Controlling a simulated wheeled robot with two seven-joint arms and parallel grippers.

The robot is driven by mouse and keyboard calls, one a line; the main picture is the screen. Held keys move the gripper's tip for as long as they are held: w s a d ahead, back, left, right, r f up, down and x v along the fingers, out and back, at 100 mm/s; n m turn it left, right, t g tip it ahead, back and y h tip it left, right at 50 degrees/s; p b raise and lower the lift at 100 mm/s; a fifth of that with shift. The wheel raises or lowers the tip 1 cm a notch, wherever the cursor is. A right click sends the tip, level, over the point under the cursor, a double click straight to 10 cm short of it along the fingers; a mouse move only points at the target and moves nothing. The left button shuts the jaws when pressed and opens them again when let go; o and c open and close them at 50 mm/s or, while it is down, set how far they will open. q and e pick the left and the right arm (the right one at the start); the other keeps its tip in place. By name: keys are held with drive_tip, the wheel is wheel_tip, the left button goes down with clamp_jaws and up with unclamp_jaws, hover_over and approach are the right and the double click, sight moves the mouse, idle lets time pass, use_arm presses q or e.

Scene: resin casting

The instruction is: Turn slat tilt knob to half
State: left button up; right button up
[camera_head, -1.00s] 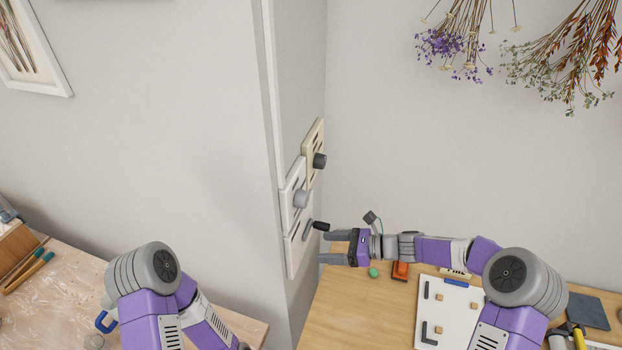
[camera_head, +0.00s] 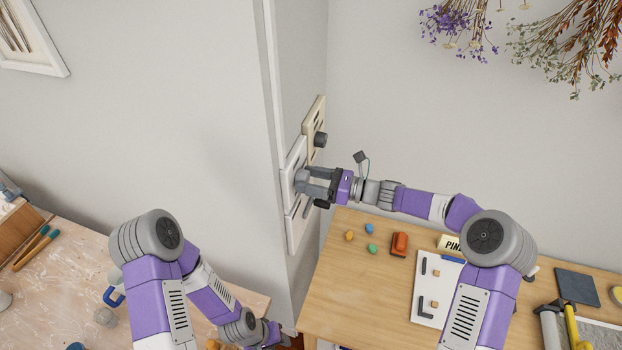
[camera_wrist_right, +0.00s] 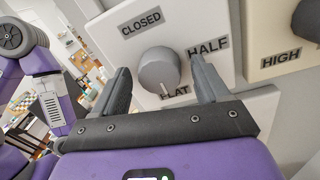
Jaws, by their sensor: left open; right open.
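The slat tilt knob is a grey round knob (camera_wrist_right: 160,68) on a white plate (camera_wrist_right: 122,42) marked CLOSED, HALF and FLAT. Its white pointer line points down toward FLAT. In the head view the knob (camera_head: 300,181) is on the middle plate of the wall's side face. My right gripper (camera_wrist_right: 163,86) is open, with one finger on each side of the knob; whether they touch it cannot be told. It also shows in the head view (camera_head: 307,184). My left gripper (camera_head: 275,334) is open and low in the head view, far from the knob.
A cream plate with a black knob (camera_head: 320,139) is above and right; in the wrist view it reads HIGH (camera_wrist_right: 281,58). Another white plate (camera_head: 293,235) is below. A wooden table (camera_head: 345,290) with small coloured pieces stands below my right arm.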

drive_tip(key=shift+c, duration=0.4)
drive_tip(key=c, duration=1)
drive_tip(key=shift+o, duration=0.2)
drive_tip(key=shift+f+n+b, duration=0.15)
drive_tip(key=shift+n+b, duration=0.75)
drive_tip(key=shift+b, duration=0.15)
drive_tip(key=n+b, duration=1.3)
drive_tip(key=b, duration=0.3)
drive_tip(key=shift+h+b, duration=0.4)
drive_tip(key=shift+r+n+t+b, duration=0.2)
drive_tip(key=shift+n+t+b, duration=0.2)
drive_tip(key=shift+n+b, duration=0.9)
drive_tip(key=o, duration=1)
drive_tip(key=shift+o, duration=0.2)
